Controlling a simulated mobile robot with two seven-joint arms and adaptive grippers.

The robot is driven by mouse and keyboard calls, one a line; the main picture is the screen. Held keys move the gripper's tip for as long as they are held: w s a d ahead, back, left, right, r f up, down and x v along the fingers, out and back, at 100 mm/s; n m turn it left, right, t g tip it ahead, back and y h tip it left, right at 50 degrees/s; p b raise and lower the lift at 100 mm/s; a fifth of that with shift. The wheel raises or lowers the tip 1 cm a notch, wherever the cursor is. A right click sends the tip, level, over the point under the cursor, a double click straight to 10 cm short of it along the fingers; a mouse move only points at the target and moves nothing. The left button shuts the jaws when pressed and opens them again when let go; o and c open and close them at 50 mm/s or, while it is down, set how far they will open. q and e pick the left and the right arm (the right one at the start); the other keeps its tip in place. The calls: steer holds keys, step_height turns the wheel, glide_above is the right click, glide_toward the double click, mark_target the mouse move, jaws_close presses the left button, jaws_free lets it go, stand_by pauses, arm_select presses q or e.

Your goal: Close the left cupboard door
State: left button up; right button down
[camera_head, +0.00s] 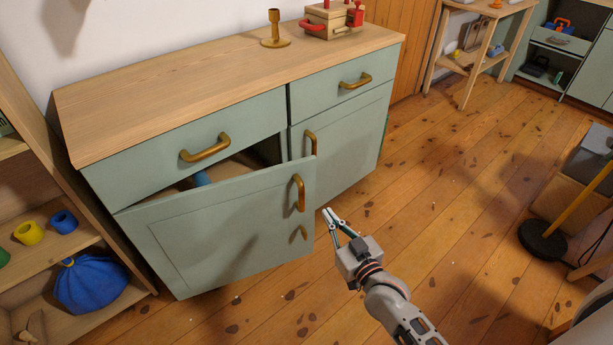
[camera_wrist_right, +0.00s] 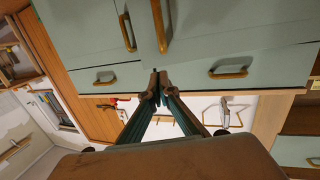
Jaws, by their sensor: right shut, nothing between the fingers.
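The left cupboard door (camera_head: 225,230) is a pale green panel, hinged at its left side and standing partly open. A brass handle (camera_head: 298,193) is near its free right edge; this handle also shows in the wrist view (camera_wrist_right: 162,25). Through the gap above the door, a blue thing (camera_head: 201,178) shows inside; most of the interior is hidden. My right gripper (camera_head: 328,217) is shut and empty, just right of the door's free edge. Its fingertips also show in the wrist view (camera_wrist_right: 158,86), in front of the cabinet. My left gripper is out of view.
The right cupboard door (camera_head: 350,145) and both drawers are shut. A candlestick (camera_head: 275,32) and a toolbox (camera_head: 330,20) stand on the wooden top (camera_head: 215,75). A shelf with a blue bag (camera_head: 90,284) is at left. Open floor (camera_head: 450,170) lies to the right.

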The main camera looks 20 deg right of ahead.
steer(key=w+b, duration=0.1)
steer(key=w, duration=0.3)
steer(key=b, duration=0.2)
glide_toward(305, 167)
steer(key=f, duration=0.1)
steer(key=shift+m+t, duration=0.4)
steer(key=w, duration=0.3)
steer(key=w+b, duration=0.1)
steer(key=w, duration=0.1)
steer(key=shift+w+a+f, duration=0.1)
steer(key=shift+w+a, duration=0.15)
steer(key=shift+a, duration=0.15)
steer(key=shift+w, duration=0.65)
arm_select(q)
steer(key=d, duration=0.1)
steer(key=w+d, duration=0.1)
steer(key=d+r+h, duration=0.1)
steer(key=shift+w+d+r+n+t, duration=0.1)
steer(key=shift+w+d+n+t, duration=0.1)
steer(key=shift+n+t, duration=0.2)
arm_select(e)
steer(key=shift+r, duration=0.25)
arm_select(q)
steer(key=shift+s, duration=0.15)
